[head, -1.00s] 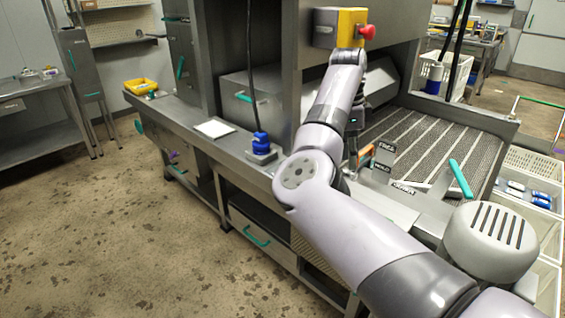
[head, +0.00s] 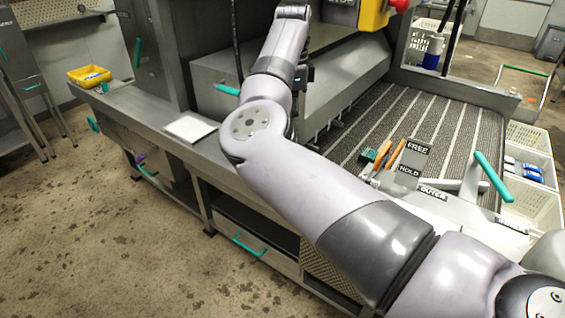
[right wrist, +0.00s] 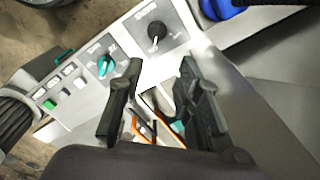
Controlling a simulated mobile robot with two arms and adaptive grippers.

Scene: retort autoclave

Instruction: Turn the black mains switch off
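A black rotary knob (right wrist: 157,32) sits on a grey label plate on the light control panel in the right wrist view. I take it as the mains switch; its lettering is too small to read. A teal knob (right wrist: 106,66) is beside it. My right gripper (right wrist: 158,88) is open and empty, its two black fingers apart, short of the knob and not touching it. In the head view, my right arm crosses the machine's front; only a dark part of the gripper (head: 302,76) shows behind it. The black knob is hidden there. My left gripper is out of view.
Orange-handled tools (head: 388,154) lie beside the FREE and HOLD labels. A yellow box (head: 373,14) with a red button is above. A white pad (head: 190,127) lies on the ledge. A blue object (right wrist: 228,8) is near the knob in the right wrist view.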

